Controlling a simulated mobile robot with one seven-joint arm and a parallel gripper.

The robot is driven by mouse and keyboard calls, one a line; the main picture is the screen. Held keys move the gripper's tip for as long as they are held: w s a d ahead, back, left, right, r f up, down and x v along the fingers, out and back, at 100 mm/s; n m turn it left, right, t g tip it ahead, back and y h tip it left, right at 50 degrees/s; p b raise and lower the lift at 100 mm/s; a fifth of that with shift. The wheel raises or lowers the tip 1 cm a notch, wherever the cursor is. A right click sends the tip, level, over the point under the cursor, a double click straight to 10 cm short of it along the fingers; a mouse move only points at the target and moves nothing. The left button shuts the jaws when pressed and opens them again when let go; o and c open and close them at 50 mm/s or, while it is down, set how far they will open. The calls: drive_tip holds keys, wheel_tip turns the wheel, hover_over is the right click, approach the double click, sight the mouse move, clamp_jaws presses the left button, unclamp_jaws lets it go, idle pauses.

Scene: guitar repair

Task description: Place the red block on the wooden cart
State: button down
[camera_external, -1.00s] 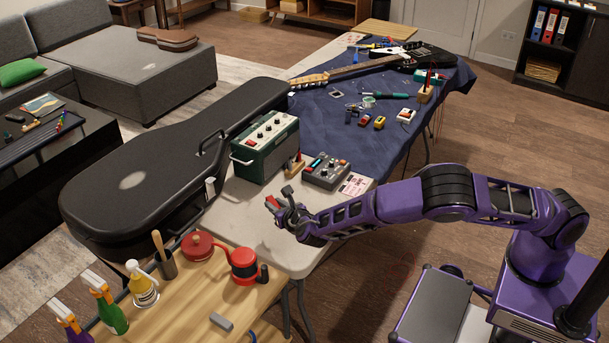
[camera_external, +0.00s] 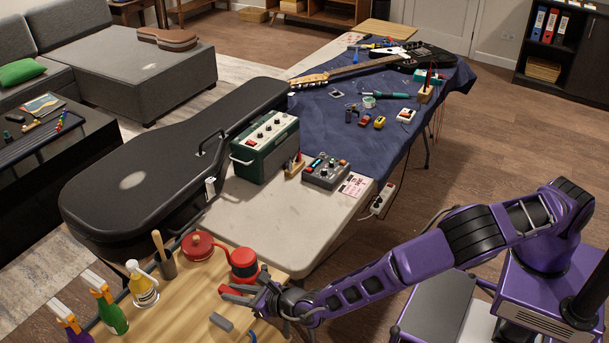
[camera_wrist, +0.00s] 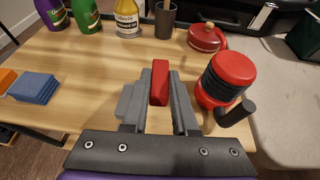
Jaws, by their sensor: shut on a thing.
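The red block (camera_wrist: 160,82) is between the fingertips of my gripper (camera_wrist: 158,92) in the wrist view. My gripper is shut on it. In the external view my gripper (camera_external: 246,293) is over the near right part of the wooden cart (camera_external: 190,300). The cart's light wooden top also shows in the wrist view (camera_wrist: 80,65). The block appears at or a little above the wood; I cannot tell whether it touches.
A red and black grinder (camera_wrist: 222,80) stands close to the right of my gripper. A grey block (camera_external: 221,322) lies on the cart. Bottles (camera_external: 110,310) and a round red pot (camera_external: 198,246) stand on it. Blue pads (camera_wrist: 36,87) lie at left. Wood near the middle is clear.

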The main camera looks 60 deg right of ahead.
sight(239, 312)
drive_tip(key=shift+f, duration=2.9)
drive_tip(key=shift+f+b, duration=0.2)
drive_tip(key=shift+b, duration=0.1)
drive_tip(key=c, duration=0.7)
unclamp_jaws()
drive_tip(key=shift+r, duration=0.1)
drive_tip(key=shift+r+p, duration=0.2)
drive_tip(key=shift+p, duration=0.1)
drive_tip(key=v, duration=1.2)
